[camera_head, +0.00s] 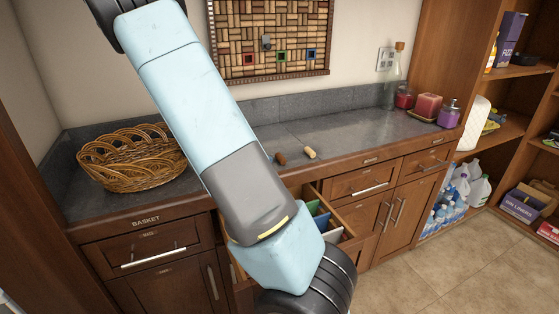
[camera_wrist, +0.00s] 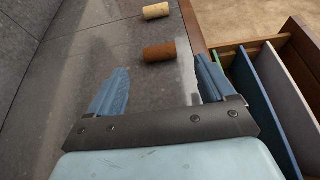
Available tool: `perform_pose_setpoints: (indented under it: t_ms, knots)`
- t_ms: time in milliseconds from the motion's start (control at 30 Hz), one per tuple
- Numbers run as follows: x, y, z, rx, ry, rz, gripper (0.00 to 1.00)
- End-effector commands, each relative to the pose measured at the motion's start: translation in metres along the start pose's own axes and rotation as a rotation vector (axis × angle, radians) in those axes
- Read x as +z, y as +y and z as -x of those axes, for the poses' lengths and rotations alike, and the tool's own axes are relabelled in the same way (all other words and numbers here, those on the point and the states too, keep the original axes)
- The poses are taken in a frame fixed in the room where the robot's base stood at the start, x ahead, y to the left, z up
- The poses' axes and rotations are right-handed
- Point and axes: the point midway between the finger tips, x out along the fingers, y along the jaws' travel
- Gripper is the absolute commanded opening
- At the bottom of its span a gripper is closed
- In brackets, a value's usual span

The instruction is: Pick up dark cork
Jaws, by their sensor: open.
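The dark cork (camera_wrist: 160,52) is reddish brown and lies on its side on the grey counter. It also shows in the head view (camera_head: 281,158), just right of my arm. My gripper (camera_wrist: 162,80) is open and empty in the wrist view, its two blue fingers apart. The cork lies just beyond the fingertips, between their lines, and not touching them as far as I can see. A light cork (camera_wrist: 156,11) lies farther off on the counter; it also shows in the head view (camera_head: 309,153). In the head view my arm hides the gripper.
An open drawer with coloured dividers (camera_wrist: 262,85) juts out beside the counter edge. A wicker basket (camera_head: 131,160) sits at the left of the counter (camera_head: 340,130). A bottle (camera_head: 393,80) and candles (camera_head: 428,104) stand at the right end. The middle of the counter is mostly clear.

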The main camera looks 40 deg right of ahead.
Motion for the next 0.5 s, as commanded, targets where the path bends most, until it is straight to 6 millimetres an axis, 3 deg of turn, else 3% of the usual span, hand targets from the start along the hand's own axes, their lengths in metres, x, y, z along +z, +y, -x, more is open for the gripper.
perform_pose_setpoints:
  t_ms: [333, 500]
  knots:
    - [0.0, 0.002, -0.024, 0.002, -0.017, 0.015, 0.83]
    - [0.001, 0.002, -0.05, 0.001, -0.017, 0.015, 0.83]
